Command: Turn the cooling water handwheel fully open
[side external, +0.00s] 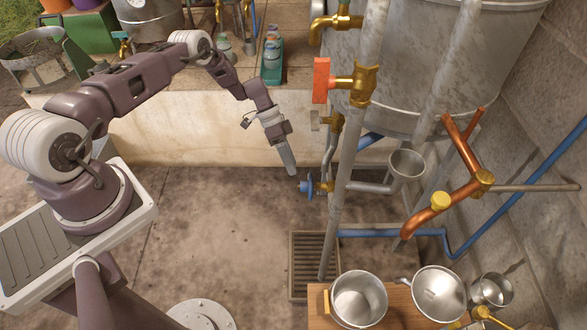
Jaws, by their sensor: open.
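The cooling water handwheel appears to be the small blue wheel (309,186), seen nearly edge-on. It sits on a brass valve (325,187) on the pipework below the large metal tank (420,70). My gripper (290,172) points down and to the right, with its tip just up and left of the wheel. A small gap shows between them in the picture. My gripper is open and looks empty. Its two fingers overlap from this side, so the space between them is hidden. How far the wheel is turned cannot be told.
A grey upright leg (346,170) stands right of the wheel. A red-handled brass valve (322,80) is above. A floor grate (304,265) lies below, near a wooden stand (402,305) with metal pots. The concrete floor (220,230) left of the wheel is clear.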

